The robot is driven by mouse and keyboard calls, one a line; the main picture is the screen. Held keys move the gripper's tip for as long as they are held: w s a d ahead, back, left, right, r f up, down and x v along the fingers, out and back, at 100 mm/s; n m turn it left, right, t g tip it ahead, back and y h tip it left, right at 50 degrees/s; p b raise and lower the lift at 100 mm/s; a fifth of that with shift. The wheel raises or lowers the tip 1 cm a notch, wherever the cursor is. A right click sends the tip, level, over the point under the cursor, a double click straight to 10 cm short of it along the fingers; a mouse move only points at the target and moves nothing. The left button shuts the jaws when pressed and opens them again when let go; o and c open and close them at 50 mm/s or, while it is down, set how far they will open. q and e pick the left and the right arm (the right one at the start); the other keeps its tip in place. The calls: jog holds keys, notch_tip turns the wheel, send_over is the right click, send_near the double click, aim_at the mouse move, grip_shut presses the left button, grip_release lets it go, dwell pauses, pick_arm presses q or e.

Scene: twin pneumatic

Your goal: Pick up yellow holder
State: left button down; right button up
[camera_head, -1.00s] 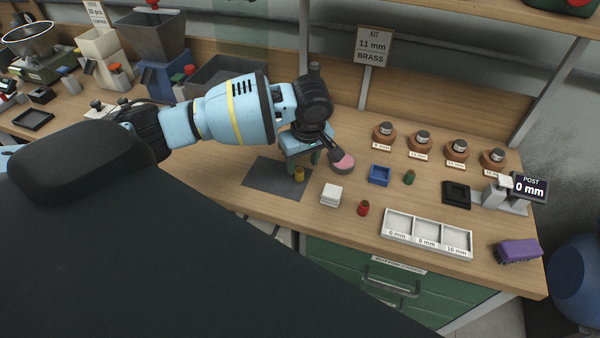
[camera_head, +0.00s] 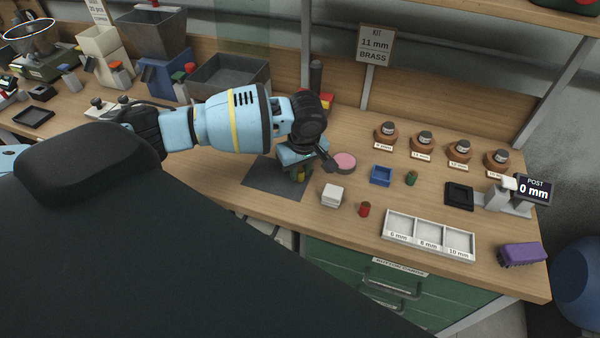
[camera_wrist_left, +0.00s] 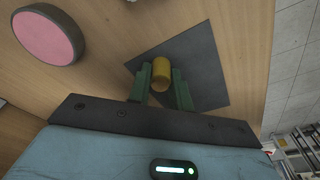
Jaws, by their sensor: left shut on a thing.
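The yellow holder (camera_wrist_left: 161,72) is a small yellow cylinder over the dark grey mat (camera_wrist_left: 207,62) in the left wrist view. My left gripper (camera_wrist_left: 161,88) has its green fingers on either side of it and is shut on it. In the head view the yellow holder (camera_head: 301,175) shows only in part beneath my left gripper (camera_head: 297,173), above the mat (camera_head: 270,183). I cannot tell whether it still touches the mat. My right gripper is not in view.
A pink round pad (camera_head: 345,161), a white block (camera_head: 332,195), a red piece (camera_head: 364,209) and a blue tray (camera_head: 381,175) lie to the right. A white three-compartment tray (camera_head: 428,246) is near the front edge. Bare wood lies between them.

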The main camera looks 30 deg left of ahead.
aim_at(300, 170)
pick_arm(q)
jog(key=shift+r, duration=0.1)
jog(key=shift+r, duration=0.4)
jog(key=r, duration=0.2)
jog(key=shift+s+d+r, duration=0.2)
jog(key=shift+r, duration=0.2)
jog(key=s+d, duration=0.1)
jog(key=s, duration=0.1)
jog(key=s+d+p, duration=0.1)
jog(key=s+d, duration=0.1)
jog(key=s+d+r, duration=0.1)
jog(key=s, duration=0.2)
jog(key=shift+d+p, duration=0.3)
jog(key=shift+p, duration=0.05)
jog(key=s+d, duration=0.3)
jog(key=s, duration=0.3)
jog(key=shift+d, duration=0.4)
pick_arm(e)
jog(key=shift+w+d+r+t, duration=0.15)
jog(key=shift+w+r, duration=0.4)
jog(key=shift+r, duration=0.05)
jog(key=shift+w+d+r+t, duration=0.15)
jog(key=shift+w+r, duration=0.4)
pick_arm(q)
jog(key=shift+r, duration=0.2)
